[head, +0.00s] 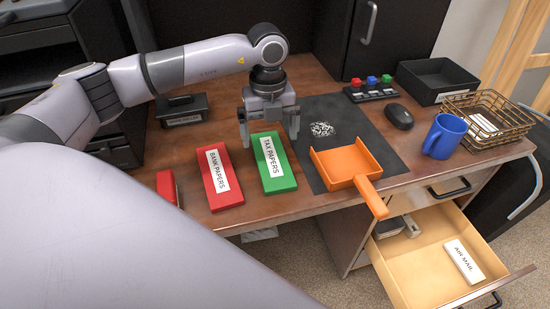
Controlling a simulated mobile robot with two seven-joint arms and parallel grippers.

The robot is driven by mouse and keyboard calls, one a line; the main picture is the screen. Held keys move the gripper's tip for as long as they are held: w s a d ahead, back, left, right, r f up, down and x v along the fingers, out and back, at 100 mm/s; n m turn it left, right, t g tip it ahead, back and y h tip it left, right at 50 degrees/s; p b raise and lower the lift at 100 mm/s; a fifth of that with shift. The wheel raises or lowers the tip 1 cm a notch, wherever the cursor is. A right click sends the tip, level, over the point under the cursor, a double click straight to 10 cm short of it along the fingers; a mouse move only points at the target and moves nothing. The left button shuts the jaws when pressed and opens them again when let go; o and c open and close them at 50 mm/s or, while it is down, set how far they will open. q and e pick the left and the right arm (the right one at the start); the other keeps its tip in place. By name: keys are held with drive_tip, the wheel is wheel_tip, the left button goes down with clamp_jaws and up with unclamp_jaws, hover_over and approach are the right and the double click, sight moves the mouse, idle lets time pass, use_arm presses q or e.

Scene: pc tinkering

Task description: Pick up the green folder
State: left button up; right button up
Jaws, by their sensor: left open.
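The green folder (280,176) lies flat on the wooden desk, with a white label reading "TAX PAPERS". My left gripper (269,142) is above the folder's far end, pointing down. Its two fingers are apart, one on each side of the folder's width, and nothing is held between them. I cannot tell whether the fingers touch the folder. My right gripper is not in view.
A red folder (227,192) labelled "BANK PAPERS" lies left of the green one. An orange dustpan (346,163) rests to the right on a dark mat (388,149). A blue mug (444,137) and wire basket (518,135) stand farther right. A drawer (422,262) is open below.

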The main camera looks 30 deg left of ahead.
sight(272, 158)
use_arm(q)
drive_tip(key=shift+a+f, duration=0.15)
drive_tip(key=shift+f, duration=0.25)
drive_tip(key=f, duration=0.6)
drive_tip(key=shift+w+d, duration=0.2)
drive_tip(key=shift+w, duration=0.05)
drive_tip(key=c, duration=1.1)
